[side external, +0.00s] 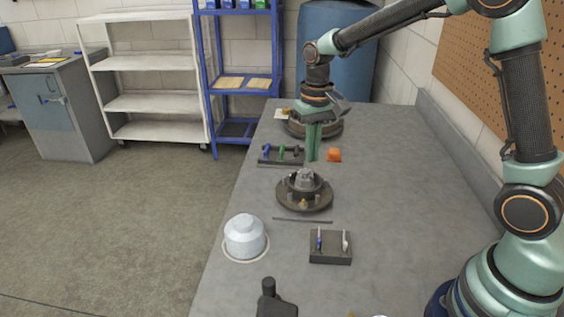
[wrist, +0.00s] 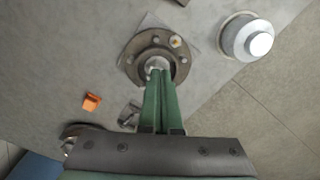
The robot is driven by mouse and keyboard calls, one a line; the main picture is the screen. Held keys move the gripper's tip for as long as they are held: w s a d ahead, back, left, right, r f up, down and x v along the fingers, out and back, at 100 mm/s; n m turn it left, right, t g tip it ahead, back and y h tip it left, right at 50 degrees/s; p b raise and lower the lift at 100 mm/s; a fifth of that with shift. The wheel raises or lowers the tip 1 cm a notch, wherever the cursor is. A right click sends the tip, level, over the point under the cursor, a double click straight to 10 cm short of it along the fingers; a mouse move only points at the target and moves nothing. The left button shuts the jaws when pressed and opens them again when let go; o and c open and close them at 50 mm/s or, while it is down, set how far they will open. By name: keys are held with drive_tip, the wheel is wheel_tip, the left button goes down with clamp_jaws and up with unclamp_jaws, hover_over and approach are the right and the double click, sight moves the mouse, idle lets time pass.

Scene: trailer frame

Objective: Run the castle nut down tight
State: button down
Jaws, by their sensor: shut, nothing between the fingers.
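A dark round hub (side external: 304,197) with studs around its flange stands on the grey bench, with a grey metal nut-like piece (side external: 306,175) at its centre. The hub (wrist: 137,62) also shows in the wrist view, the grey centre piece (wrist: 157,64) partly hidden by my fingertips. My gripper (side external: 313,158) points down with its green fingers together and nothing between them. Whether the centre piece is seated tight cannot be told.
A white cap (side external: 245,236) stands near the left edge. A dark block (side external: 330,257) holds small tools at the front. An orange block (side external: 334,155) and a rack (side external: 281,161) flank my gripper. Another dark disc (side external: 329,132) lies behind it. The bench's right side is clear.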

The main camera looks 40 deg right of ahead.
sight(306, 172)
drive_tip(key=shift+s+d+f, duration=0.1)
drive_tip(key=shift+d+f, duration=0.15)
drive_tip(key=shift+f, duration=0.8)
drive_tip(key=shift+s+d+f, duration=0.1)
drive_tip(key=shift+d+f, duration=0.2)
drive_tip(key=shift+f, duration=0.8)
drive_tip(key=shift+s+d+f, duration=0.1)
drive_tip(key=shift+d+f, duration=0.15)
drive_tip(key=shift+f, duration=0.8)
drive_tip(key=shift+w, duration=0.45)
drive_tip(key=shift+a, duration=0.45)
drive_tip(key=shift+w+a, duration=0.1)
drive_tip(key=shift+a, duration=0.25)
drive_tip(key=shift+w+a, duration=0.25)
drive_tip(key=shift+a, duration=0.1)
